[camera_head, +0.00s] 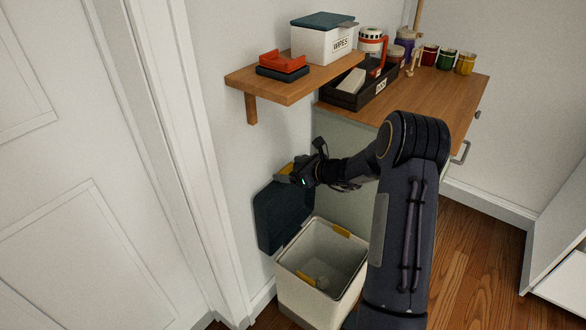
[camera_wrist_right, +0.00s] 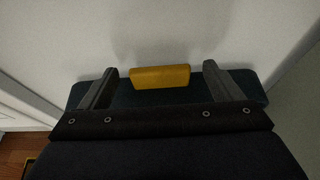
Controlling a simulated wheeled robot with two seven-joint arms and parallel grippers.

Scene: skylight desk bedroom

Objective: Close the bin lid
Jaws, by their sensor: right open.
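The bin (camera_head: 322,262) is a cream box with yellow clips, standing on the floor against the wall. Its dark blue lid (camera_head: 275,217) stands open, upright against the wall behind the bin's rim. My right gripper (camera_head: 291,173) is at the lid's top edge, by a yellow tab. In the right wrist view, the open fingers (camera_wrist_right: 166,84) lie either side of the yellow tab (camera_wrist_right: 160,77), with the lid (camera_wrist_right: 262,91) below them. I cannot tell whether the fingers touch the lid. My left gripper is not in view.
A wooden shelf (camera_head: 290,88) with a red and dark tray and a wipes box (camera_head: 325,40) hangs above the lid. A wooden-topped cabinet (camera_head: 430,90) with jars and a black tray stands to the right. A white door (camera_head: 80,180) is at left.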

